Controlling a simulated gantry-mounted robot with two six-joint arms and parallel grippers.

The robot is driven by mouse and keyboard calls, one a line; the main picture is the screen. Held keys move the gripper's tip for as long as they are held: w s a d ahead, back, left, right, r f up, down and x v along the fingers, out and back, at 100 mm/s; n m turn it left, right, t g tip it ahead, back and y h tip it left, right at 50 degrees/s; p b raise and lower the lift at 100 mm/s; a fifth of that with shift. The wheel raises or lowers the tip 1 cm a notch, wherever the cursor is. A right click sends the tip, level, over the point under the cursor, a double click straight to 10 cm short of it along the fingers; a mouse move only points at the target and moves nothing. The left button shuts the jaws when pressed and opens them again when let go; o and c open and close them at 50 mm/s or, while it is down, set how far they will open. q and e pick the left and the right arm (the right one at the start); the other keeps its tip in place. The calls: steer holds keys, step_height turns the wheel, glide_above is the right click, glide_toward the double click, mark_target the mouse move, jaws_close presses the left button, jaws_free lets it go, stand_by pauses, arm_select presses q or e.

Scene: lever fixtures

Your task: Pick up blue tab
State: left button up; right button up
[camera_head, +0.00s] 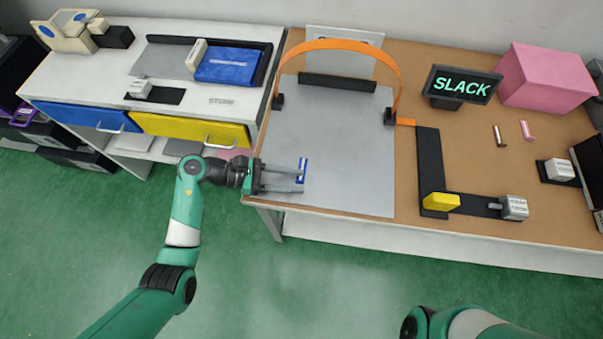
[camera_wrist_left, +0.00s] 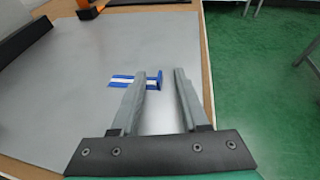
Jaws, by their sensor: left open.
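The blue tab (camera_head: 303,170), with a white stripe, is on the grey plate (camera_head: 345,150) of the brown table. My left gripper (camera_head: 299,179) is open and reaches in from the left, with its fingertips at the tab. In the left wrist view, the tab (camera_wrist_left: 121,80) lies across the plate (camera_wrist_left: 70,110). Its raised blue end shows between the two fingers of the left gripper (camera_wrist_left: 161,72), and one finger hides part of it. I cannot tell whether a finger touches it. My right gripper is not in view.
An orange strap (camera_head: 350,45) arches over the plate's back part. A SLACK display (camera_head: 462,84), a pink box (camera_head: 545,77) and a yellow-handled lever (camera_head: 441,201) are to the right. A white cabinet (camera_head: 80,80) with a blue box (camera_head: 228,65) stands left. The plate's front part is clear.

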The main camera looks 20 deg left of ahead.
arm_select(q)
steer(key=shift+a, duration=0.1)
jaws_close()
steer(key=shift+r, duration=0.1)
stand_by(0.3)
steer(key=shift+r+p, duration=0.4)
steer(key=shift+r, duration=0.2)
steer(key=s+d+r+p, duration=0.8)
steer(key=s+d+r, duration=0.1)
steer(key=s+r, duration=0.1)
steer(key=shift+s+r, duration=0.4)
steer(key=shift+r, duration=0.45)
